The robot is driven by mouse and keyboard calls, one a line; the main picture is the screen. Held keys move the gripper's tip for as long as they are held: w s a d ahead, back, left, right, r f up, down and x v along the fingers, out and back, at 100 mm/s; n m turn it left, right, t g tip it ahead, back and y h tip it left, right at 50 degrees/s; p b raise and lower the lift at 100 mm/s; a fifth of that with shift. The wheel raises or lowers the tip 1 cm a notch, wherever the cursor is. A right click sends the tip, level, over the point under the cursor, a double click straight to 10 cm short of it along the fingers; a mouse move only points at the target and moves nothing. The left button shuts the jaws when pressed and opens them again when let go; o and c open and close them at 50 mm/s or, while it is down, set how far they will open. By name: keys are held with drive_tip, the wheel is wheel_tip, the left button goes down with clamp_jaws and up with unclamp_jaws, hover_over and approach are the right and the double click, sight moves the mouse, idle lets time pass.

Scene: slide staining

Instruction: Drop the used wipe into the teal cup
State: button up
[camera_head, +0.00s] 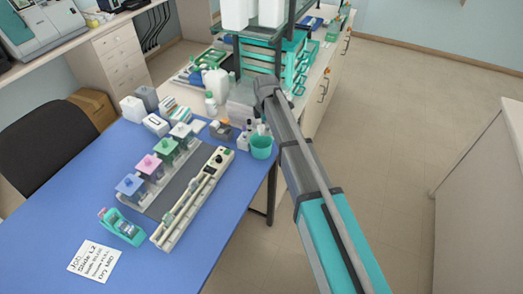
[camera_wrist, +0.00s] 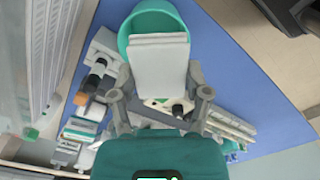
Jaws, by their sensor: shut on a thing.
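My gripper (camera_wrist: 160,84) is shut on the white used wipe (camera_wrist: 159,62), which shows as a flat folded block between the two grey fingers in the wrist view. The teal cup (camera_wrist: 140,22) lies beyond the wipe there, and the wipe covers much of its opening. I cannot tell how far the wipe is above the rim. In the head view the teal cup (camera_head: 261,149) stands upright near the right edge of the blue table. My arm reaches past its right side, and the gripper's fingers are not clear there.
On the blue table (camera_head: 62,212), staining jars (camera_head: 150,166) stand left of a long pale rack device (camera_head: 193,198). Small bottles and boxes crowd close behind the cup. A shelf unit with teal trays (camera_head: 292,62) rises behind. The table's front left is mostly clear.

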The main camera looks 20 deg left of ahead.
drive_tip(key=shift+f, duration=0.3)
drive_tip(key=o, duration=1.1)
drive_tip(key=shift+c, duration=0.2)
drive_tip(key=shift+r, duration=0.2)
